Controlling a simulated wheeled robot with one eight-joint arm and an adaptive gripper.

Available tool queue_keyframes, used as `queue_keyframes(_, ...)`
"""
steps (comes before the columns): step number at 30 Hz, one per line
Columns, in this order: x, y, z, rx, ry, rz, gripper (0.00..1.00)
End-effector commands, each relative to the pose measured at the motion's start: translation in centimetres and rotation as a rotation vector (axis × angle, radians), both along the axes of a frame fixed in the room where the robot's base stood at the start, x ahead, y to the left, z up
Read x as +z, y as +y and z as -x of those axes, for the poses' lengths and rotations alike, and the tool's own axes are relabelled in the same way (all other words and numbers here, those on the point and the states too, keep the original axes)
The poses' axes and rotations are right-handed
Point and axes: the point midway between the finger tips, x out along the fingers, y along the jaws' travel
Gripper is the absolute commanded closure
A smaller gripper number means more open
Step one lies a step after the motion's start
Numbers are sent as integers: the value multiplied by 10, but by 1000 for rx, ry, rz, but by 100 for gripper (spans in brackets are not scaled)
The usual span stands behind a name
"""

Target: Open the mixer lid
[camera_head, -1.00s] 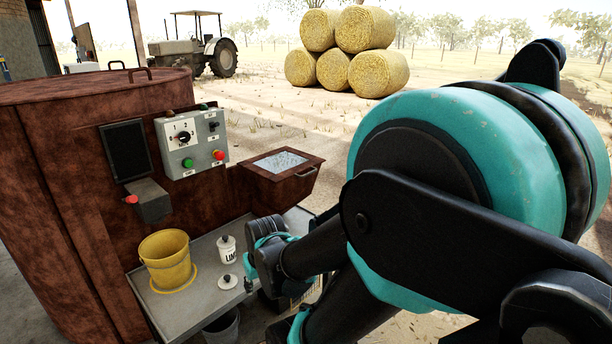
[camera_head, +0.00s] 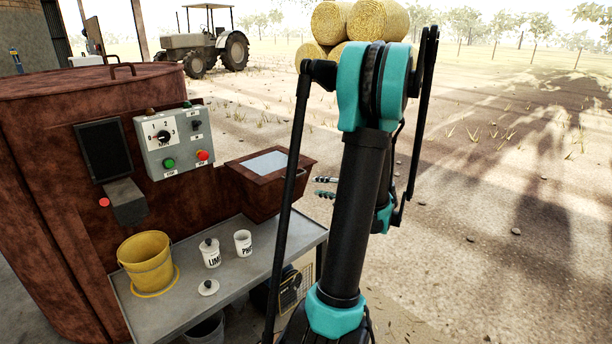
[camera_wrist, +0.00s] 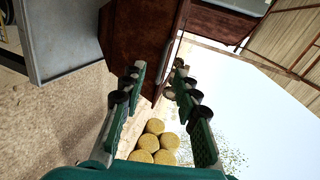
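The mixer (camera_head: 50,180) is a large rusty brown drum at the left of the head view. Its round flat top (camera_head: 75,84) carries dark handles (camera_head: 123,68) and lies flat. A brown box-shaped hopper (camera_head: 265,190) with a pale panel (camera_head: 268,163) on top juts from its right side. My gripper (camera_head: 323,187) is just right of the hopper, partly behind my arm. In the wrist view, the fingers (camera_wrist: 153,85) are spread and empty, with the hopper (camera_wrist: 138,40) and its metal handle bar (camera_wrist: 172,62) ahead of them, apart from the fingertips.
A grey control box (camera_head: 175,142) is on the mixer's side. The metal table (camera_head: 240,270) holds a yellow bucket (camera_head: 147,262), two white labelled containers (camera_head: 211,254) (camera_head: 243,243) and a small lid (camera_head: 208,287). Hay bales (camera_head: 378,22) and a tractor (camera_head: 203,45) stand far off.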

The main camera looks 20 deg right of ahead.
Motion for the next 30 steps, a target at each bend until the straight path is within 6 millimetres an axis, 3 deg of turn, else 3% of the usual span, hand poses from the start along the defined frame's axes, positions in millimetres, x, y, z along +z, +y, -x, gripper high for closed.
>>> queue_keyframes(3,4,-22,1,-34,-40,-37,69)
queue_keyframes(7,5,-24,-4,-39,-50,-47,69)
queue_keyframes(11,1,-17,-19,-36,-49,-45,69)
queue_keyframes(30,-24,24,-132,-36,-48,-44,69)
